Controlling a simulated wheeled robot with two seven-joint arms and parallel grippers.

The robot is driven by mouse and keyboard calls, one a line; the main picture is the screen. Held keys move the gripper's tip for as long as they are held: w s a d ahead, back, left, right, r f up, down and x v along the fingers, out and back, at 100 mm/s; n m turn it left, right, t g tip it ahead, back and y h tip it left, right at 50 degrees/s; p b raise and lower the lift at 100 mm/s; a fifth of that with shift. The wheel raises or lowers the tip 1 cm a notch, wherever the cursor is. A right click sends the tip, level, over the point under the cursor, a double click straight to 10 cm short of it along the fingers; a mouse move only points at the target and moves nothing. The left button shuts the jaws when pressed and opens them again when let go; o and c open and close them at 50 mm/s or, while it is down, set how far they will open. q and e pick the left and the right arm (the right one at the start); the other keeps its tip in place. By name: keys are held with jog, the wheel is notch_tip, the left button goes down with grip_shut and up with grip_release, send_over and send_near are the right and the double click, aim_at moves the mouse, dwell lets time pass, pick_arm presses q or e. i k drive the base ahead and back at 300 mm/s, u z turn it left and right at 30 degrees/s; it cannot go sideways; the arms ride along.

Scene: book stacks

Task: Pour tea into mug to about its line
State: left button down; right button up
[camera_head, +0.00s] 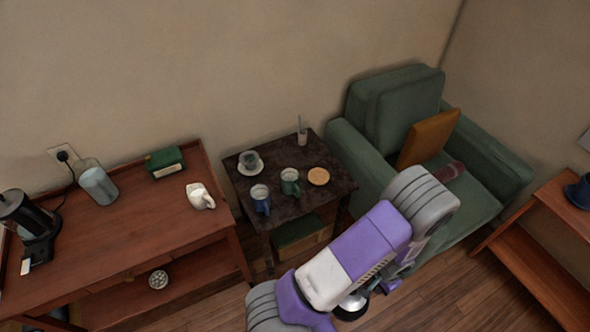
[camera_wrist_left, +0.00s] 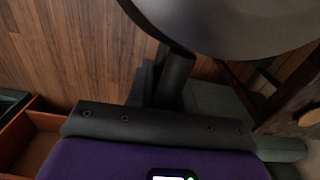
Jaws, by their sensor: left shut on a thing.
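A blue mug (camera_head: 261,199) and a green mug (camera_head: 290,182) stand upright on the small dark table (camera_head: 336,188). A pale cup (camera_head: 250,160) sits on a saucer there too. My left gripper (camera_head: 380,287), low in the head view and in front of the armchair, is mostly hidden by my arm. In the left wrist view it is shut on the dark handle (camera_wrist_left: 174,78) of a rounded grey vessel (camera_wrist_left: 235,25), likely a teapot. A bit of the vessel (camera_head: 351,304) shows below my arm. Its contents and any mug line cannot be seen. My right gripper is not in view.
A round wooden coaster (camera_head: 318,176) and a small pot with a stick (camera_head: 302,135) share the dark table. The left sideboard (camera_head: 110,235) holds a white jug (camera_head: 200,196), a glass jar (camera_head: 99,185) and a black kettle (camera_head: 27,222). A green armchair (camera_head: 395,100) stands right.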

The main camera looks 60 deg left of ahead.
aim_at(289, 176)
jog(key=u, duration=0.5)
jog(key=i, duration=0.55)
jog(key=u, duration=1.05)
jog(key=i, duration=0.4)
jog(key=u, duration=0.35)
